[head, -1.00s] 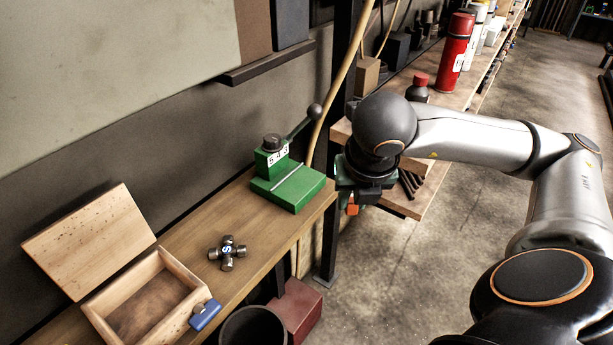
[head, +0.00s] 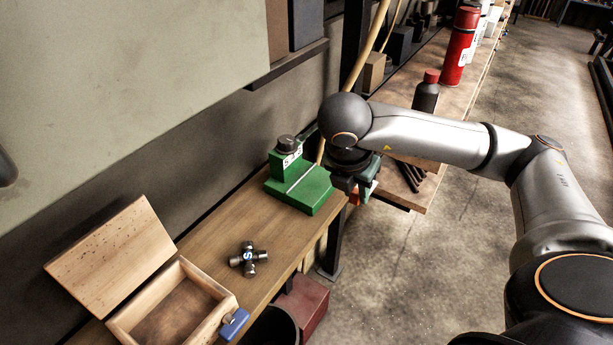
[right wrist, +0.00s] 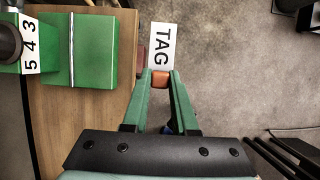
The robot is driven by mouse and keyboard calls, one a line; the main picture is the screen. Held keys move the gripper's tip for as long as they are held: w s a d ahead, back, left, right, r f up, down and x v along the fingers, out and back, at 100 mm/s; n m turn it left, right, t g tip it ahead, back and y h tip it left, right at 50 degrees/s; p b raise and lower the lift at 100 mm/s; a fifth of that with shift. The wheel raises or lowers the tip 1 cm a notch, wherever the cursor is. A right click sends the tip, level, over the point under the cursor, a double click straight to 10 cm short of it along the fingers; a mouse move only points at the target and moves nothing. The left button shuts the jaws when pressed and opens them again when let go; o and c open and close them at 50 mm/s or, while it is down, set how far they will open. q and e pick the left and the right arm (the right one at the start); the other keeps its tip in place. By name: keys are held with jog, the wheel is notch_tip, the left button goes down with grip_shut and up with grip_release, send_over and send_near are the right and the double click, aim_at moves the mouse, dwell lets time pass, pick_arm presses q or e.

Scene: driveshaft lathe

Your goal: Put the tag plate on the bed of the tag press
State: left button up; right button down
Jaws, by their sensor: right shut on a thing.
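The green tag press (head: 283,165) stands at the bench's far end, with its lever behind my arm. Its flat green bed (head: 312,193) has a pale line across it and looks empty. In the right wrist view the bed (right wrist: 95,50) is at upper left, beside number wheels reading 543. My right gripper (right wrist: 160,80) is shut on the orange grip of the tag plate. The white tag plate (right wrist: 161,45), lettered TAG, extends beyond the fingertips, right of the bed and apart from it. In the head view my right gripper (head: 362,190) is partly hidden by its wrist. My left gripper is out of view.
An open wooden box (head: 215,290) with a blue latch and a metal cross joint (head: 248,258) are on the bench (head: 215,235). A dark bottle (head: 426,95) and red cylinder (head: 459,45) stand on the shelf behind my arm.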

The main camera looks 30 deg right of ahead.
send_over(309, 189)
jog(key=a, duration=0.1)
jog(key=shift+s+a+p, duration=0.2)
jog(key=shift+s+p, duration=0.1)
jog(key=shift+s, duration=0.1)
jog(key=shift+f, duration=1.9)
jog(key=c, duration=1)
grip_release()
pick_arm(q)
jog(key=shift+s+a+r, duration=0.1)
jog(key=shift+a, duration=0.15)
